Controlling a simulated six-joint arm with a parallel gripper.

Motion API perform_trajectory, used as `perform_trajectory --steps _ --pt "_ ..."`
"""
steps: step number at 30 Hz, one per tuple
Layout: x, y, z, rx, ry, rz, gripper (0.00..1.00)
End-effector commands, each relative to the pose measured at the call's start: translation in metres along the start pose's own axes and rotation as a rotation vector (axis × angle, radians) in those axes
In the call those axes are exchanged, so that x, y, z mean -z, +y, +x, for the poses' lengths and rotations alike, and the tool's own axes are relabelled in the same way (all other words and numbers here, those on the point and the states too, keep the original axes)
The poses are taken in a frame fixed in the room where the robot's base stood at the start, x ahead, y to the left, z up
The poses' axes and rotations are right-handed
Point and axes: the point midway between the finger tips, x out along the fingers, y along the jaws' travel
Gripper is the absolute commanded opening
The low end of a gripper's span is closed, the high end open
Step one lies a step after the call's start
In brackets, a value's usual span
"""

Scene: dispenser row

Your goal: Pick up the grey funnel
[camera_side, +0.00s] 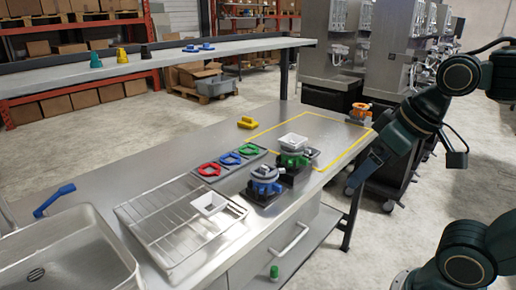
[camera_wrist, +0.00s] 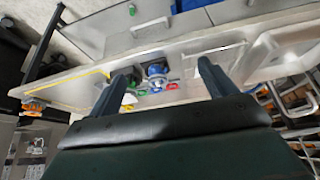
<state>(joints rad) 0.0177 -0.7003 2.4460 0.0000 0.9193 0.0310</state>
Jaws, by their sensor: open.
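A pale grey-white square funnel (camera_side: 293,141) sits on top of a green-bodied dispenser (camera_side: 292,160) on the steel bench. A second pale square funnel (camera_side: 210,203) lies on the wire drain rack; I cannot tell for sure which one counts as grey. A blue dispenser (camera_side: 265,186) with a greyish top stands in front of the green one. My gripper (camera_side: 364,174) is open and empty, in the air right of the dispensers. In the wrist view its spread fingers (camera_wrist: 164,74) frame the blue dispenser (camera_wrist: 157,70) at a distance.
Red, blue and green rings (camera_side: 230,158) lie in a row left of the dispensers. A yellow piece (camera_side: 247,122) and an orange-topped dispenser (camera_side: 361,113) are farther back. A sink (camera_side: 65,250) is at left. A raised shelf (camera_side: 150,68) runs behind. The yellow-outlined area is mostly clear.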

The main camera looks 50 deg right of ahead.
Motion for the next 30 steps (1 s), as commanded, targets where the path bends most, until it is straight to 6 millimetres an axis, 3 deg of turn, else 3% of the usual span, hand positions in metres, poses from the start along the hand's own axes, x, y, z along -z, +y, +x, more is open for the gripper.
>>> perform_trajectory --steps 16,30 --pt "0.122 0.039 -0.002 -0.075 -0.109 0.371 0.83" --pt "0.216 0.105 0.036 -0.157 -0.198 0.723 0.83"
